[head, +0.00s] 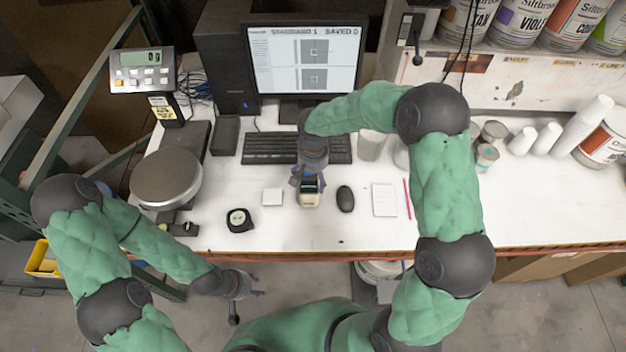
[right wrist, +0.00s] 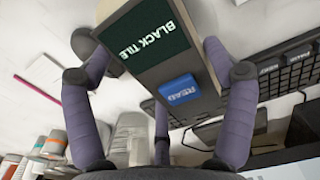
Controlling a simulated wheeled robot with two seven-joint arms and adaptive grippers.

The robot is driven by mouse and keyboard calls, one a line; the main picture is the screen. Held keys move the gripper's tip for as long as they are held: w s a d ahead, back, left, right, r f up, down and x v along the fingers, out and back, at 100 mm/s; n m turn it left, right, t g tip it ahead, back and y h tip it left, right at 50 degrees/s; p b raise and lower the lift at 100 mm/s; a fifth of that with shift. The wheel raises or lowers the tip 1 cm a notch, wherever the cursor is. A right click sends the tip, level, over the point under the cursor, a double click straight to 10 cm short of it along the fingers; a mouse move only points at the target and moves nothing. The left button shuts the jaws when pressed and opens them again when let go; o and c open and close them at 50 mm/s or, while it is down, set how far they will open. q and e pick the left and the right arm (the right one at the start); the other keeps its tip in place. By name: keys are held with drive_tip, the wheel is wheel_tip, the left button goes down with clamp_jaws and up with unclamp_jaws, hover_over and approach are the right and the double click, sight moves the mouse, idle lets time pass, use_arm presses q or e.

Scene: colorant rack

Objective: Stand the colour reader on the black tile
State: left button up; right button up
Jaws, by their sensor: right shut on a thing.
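My right gripper (head: 309,182) is shut on the colour reader (head: 309,199), over the desk between the keyboard and the front edge. In the right wrist view the reader (right wrist: 165,60) sits between the fingers, with a dark screen reading BLACK TILE and a blue READ button. I cannot tell whether its base touches the desk. A small white square (head: 272,197) lies just left of it. A dark rounded piece with a pale face (head: 239,220) lies further left; I cannot tell if it is the black tile. My left gripper (head: 243,284) hangs empty in front of the desk, seemingly open.
A black mouse (head: 345,198), a white pad (head: 384,200) and a pink pencil (head: 407,198) lie to the right. The keyboard (head: 270,148) and monitor (head: 303,62) are behind. A round-pan scale (head: 166,178) stands left, with small black items (head: 183,229) before it. Cups and paint cans stand far right.

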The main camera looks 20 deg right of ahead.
drive_tip(key=shift+f, duration=1.05)
drive_tip(key=shift+f, duration=0.25)
drive_tip(key=o, duration=1.5)
drive_tip(key=shift+r, duration=0.15)
wheel_tip(320, 180, up, 12)
drive_tip(key=shift+r, duration=0.1)
